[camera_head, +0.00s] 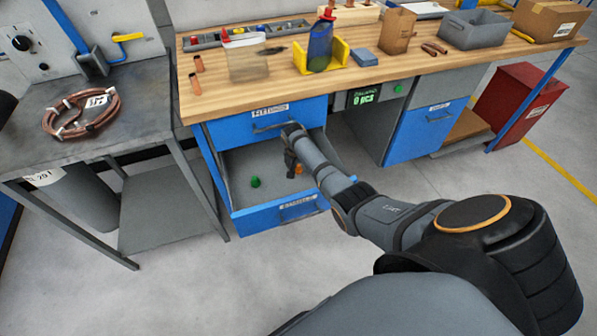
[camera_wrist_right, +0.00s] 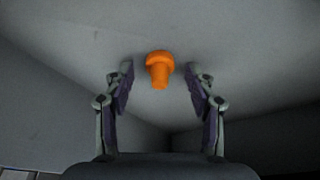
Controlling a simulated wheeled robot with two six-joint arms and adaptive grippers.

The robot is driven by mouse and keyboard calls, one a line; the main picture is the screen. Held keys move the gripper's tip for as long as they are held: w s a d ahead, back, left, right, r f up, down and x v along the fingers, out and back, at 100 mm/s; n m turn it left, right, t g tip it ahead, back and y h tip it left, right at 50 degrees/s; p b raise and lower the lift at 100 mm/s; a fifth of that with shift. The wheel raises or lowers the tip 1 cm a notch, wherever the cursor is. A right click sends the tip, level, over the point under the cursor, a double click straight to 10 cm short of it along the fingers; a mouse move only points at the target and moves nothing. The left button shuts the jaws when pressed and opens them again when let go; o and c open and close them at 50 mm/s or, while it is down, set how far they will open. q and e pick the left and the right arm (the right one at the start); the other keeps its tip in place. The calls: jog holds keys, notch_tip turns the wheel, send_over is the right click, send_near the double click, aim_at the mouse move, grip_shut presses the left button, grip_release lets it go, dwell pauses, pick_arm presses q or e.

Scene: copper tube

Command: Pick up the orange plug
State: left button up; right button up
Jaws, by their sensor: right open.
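The orange plug (camera_wrist_right: 159,68) stands out against the grey drawer floor in the right wrist view, with a wide round head and a narrower stem. It lies a little beyond my fingertips, centred between them. In the head view only a small part of the orange plug (camera_head: 298,169) shows beside my right gripper (camera_head: 291,165), which reaches down into the open drawer. In the right wrist view my right gripper (camera_wrist_right: 160,85) has its two fingers spread apart with nothing between them. My left gripper is not in view.
The open drawer (camera_head: 240,221) has blue front and grey walls around the gripper. A green plug (camera_head: 255,182) lies to the left in it. Above are a closed blue drawer (camera_head: 235,128) and the wooden bench top (camera_head: 280,88), holding several items. A grey table (camera_head: 130,125) stands left.

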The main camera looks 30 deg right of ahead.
aim_at(299, 165)
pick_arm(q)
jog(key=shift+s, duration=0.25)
pick_arm(e)
jog(key=shift+r, duration=0.1)
jog(key=c, duration=0.8)
jog(key=shift+r, duration=0.35)
notch_tip(299, 165, up, 3)
jog(key=shift+p, duration=0.75)
pick_arm(q)
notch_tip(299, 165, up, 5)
jog(key=p, duration=0.3)
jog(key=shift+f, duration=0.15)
pick_arm(e)
jog(key=s+d+r, duration=0.7)
jog(key=s+r, duration=0.2)
jog(key=s, duration=0.3)
jog(key=shift+r, duration=0.1)
